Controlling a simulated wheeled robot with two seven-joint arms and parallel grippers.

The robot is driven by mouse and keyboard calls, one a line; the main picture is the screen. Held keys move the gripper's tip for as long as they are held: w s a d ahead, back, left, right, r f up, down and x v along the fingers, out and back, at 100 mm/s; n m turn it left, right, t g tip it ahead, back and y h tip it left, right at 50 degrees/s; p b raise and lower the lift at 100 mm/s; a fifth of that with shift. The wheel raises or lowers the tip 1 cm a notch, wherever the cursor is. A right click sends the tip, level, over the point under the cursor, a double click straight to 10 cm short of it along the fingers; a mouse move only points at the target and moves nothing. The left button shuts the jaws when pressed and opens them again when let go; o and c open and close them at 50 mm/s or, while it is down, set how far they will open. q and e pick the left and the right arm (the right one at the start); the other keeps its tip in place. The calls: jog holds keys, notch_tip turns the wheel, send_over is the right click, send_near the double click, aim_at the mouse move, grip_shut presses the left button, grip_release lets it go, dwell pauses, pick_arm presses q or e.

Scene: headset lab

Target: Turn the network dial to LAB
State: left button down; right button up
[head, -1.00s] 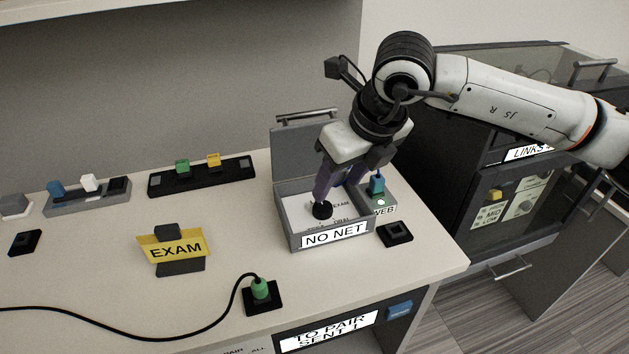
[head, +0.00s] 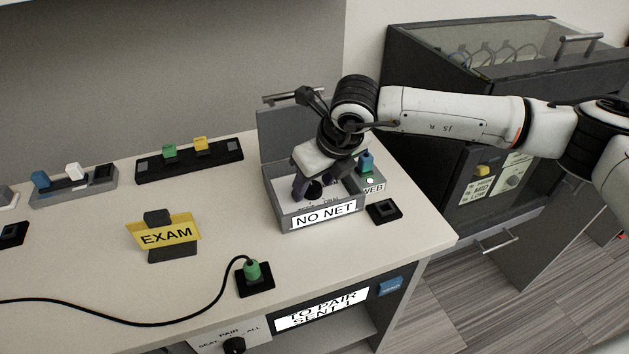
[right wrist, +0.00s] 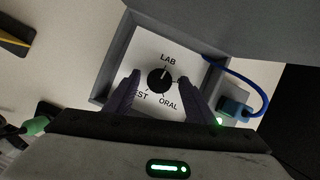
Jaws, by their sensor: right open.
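The network dial (head: 314,189) is a black round knob on a white plate inside an open grey box (head: 291,222) with a NO NET sign (head: 324,215) on its front. In the right wrist view the dial (right wrist: 160,81) has LAB printed above it and ORAL below; other labels are partly hidden by my fingers. I cannot read its pointer for certain. My right gripper (head: 312,186) is open and reaches down into the box. In the right wrist view its fingers (right wrist: 159,84) stand on either side of the knob, with gaps. My left gripper is not in view.
The box's raised lid (head: 285,135) stands behind the gripper. A blue plug (head: 366,162) by the WEB label is close on the right. A yellow EXAM sign (head: 166,236) and a green plug (head: 252,271) with a black cable are on the desk. The desk between them is bare.

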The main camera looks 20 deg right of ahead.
jog(key=c, duration=1)
jog(key=shift+f+n+b, duration=0.1)
jog(key=shift+n+b, duration=0.3)
jog(key=shift+b, duration=0.15)
jog(key=shift+n+y, duration=0.3)
jog(key=o, duration=1)
jog(key=shift+r, duration=0.2)
